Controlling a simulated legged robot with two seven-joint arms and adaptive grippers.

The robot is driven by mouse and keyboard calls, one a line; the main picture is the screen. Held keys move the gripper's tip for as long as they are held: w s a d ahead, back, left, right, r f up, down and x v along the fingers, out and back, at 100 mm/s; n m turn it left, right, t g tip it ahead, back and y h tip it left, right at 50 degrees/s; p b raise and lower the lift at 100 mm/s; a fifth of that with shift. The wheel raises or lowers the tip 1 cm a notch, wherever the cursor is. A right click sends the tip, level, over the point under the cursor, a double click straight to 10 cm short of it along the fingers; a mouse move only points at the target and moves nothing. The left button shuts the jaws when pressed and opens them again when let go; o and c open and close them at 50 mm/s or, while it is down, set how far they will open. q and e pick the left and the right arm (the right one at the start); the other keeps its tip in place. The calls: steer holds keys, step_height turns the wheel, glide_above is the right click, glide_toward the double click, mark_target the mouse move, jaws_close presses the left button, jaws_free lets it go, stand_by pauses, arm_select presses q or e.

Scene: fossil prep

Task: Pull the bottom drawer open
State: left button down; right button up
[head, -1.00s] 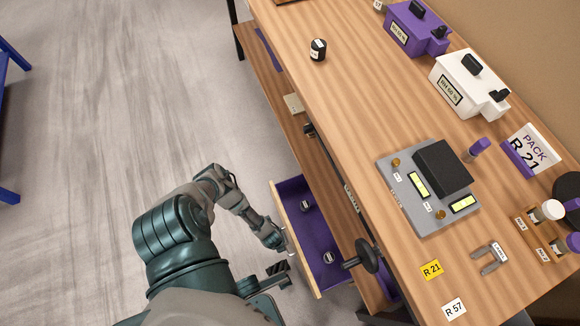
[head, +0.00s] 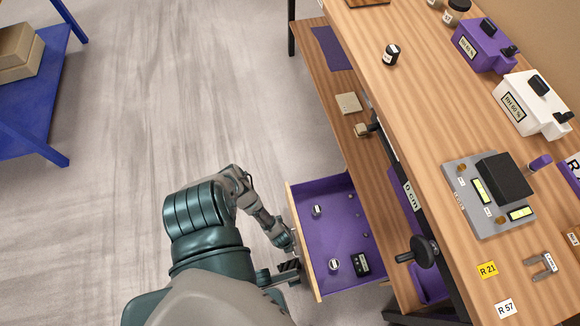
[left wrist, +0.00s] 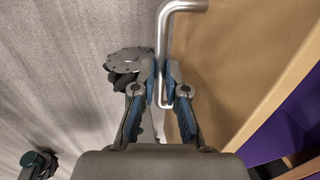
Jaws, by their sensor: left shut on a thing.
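The bottom drawer (head: 337,205) stands pulled well out from under the workbench, with a purple inside and a light wooden front. In it lie small dark jars with pale lids and a black device (head: 361,264). My left gripper (head: 287,243) is at the outer side of the drawer front. In the left wrist view, the gripper (left wrist: 163,92) is shut on the metal bar handle (left wrist: 165,50) of the wooden drawer front (left wrist: 225,70). My right gripper is not in view.
The workbench (head: 425,95) runs along the right, with a grey instrument, purple and white boxes and label cards on top. A black crank knob (head: 424,251) sticks out beside the drawer. A blue stand (head: 40,110) is at far left. The floor between is clear.

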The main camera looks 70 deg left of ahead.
arm_select(q)
steer(key=shift+w+d+r, duration=0.15)
steer(key=shift+d, duration=0.5)
steer(key=c, duration=1.2)
jaws_free()
steer(key=shift+a, duration=0.2)
steer(key=shift+a, duration=0.1)
step_height(320, 180, up, 12)
steer(key=s, duration=0.2)
steer(key=shift+s+f, duration=0.2)
